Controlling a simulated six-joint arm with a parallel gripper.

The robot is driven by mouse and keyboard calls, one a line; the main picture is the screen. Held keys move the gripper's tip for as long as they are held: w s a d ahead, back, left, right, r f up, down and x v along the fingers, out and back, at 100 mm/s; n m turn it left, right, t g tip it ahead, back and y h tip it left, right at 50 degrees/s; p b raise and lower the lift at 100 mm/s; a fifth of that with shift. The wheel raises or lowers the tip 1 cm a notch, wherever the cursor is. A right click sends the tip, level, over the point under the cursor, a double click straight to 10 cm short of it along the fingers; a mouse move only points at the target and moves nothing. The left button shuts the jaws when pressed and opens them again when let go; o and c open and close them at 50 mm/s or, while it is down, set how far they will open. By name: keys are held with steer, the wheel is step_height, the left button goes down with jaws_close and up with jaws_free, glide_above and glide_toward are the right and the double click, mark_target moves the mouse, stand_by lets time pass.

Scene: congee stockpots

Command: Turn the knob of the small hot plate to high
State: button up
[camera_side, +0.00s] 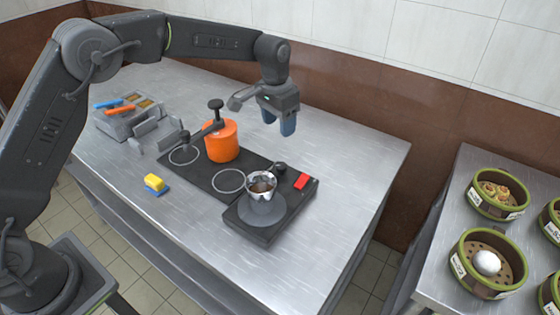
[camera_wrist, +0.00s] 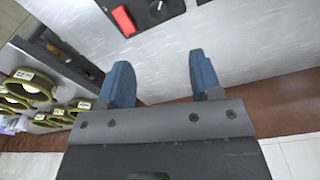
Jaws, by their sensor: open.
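The small hot plate (camera_side: 267,233) is a dark flat box at the front right of the steel table, with a steel pot (camera_side: 262,207) on it. A black knob (camera_side: 280,168) sits at its back edge beside a red switch (camera_side: 301,180). My gripper (camera_side: 279,126) hangs above and behind the hot plate, its blue fingers apart and empty, not touching the knob. In the wrist view, my open fingers (camera_wrist: 160,62) point toward bare table. The red switch (camera_wrist: 123,20) and part of the knob (camera_wrist: 158,4) show at the top edge. The knob's setting is too small to tell.
An orange pot (camera_side: 221,143) stands on a long black cooktop (camera_side: 205,177) left of the hot plate. A yellow-and-blue sponge (camera_side: 155,184) lies in front. Grey holders (camera_side: 155,137) stand at left. Bamboo steamers (camera_side: 488,263) are on a separate right table. The table's right side is clear.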

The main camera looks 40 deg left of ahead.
mark_target(281, 165)
steer(key=shift+g, duration=0.4)
steer(key=f, duration=1.3)
steer(key=shift+w+d+f, duration=0.15)
steer(key=shift+d+f, duration=0.05)
steer(key=shift+f, duration=0.1)
steer(key=c, duration=0.9)
